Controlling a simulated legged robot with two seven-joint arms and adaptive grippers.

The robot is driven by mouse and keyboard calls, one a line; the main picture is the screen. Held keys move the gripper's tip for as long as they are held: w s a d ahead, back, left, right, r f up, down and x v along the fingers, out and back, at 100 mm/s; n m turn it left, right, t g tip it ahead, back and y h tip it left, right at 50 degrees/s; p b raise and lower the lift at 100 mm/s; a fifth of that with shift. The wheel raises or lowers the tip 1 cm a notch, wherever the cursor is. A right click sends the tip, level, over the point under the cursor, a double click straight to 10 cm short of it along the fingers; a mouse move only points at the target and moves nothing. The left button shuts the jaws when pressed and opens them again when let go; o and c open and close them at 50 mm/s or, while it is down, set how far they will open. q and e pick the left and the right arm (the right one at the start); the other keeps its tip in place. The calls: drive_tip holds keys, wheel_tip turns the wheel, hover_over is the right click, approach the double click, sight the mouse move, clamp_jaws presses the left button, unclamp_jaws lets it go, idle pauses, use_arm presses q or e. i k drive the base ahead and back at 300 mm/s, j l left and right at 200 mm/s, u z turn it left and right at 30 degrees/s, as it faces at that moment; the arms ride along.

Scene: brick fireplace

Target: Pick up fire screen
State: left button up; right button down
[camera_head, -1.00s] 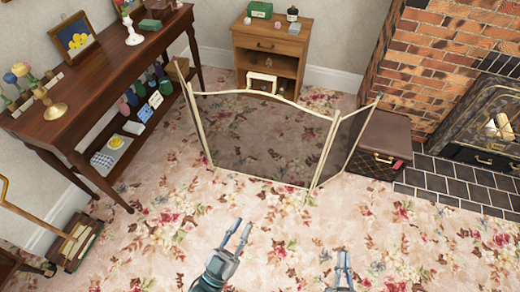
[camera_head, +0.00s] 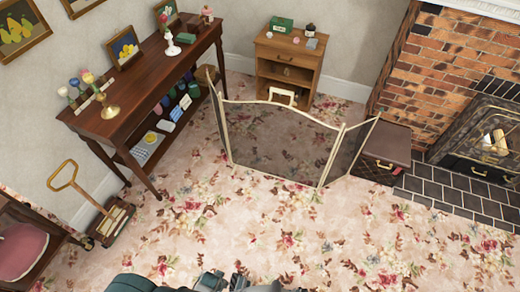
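The fire screen (camera_head: 275,142) stands upright on the carpet in the middle of the head view. It has a thin pale gold frame, a dark see-through mesh and a wide middle panel with side panels angled back. Parts of my arms and grippers show only at the bottom edge, well apart from the screen on its near side. My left gripper (camera_head: 238,282) and my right gripper (camera_head: 268,286) are cut off there, and their fingers are not clear. Neither touches the screen.
A brown trunk (camera_head: 386,143) stands close beside the screen's right panel, next to the brick fireplace (camera_head: 445,60). A wooden cabinet (camera_head: 285,62) stands behind. A long dark table (camera_head: 140,85) lines the left wall. The flowered carpet (camera_head: 270,225) in front is clear.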

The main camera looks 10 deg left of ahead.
sight(280, 141)
drive_tip(key=i+l+u, duration=0.6)
drive_tip(key=l+u, duration=0.25)
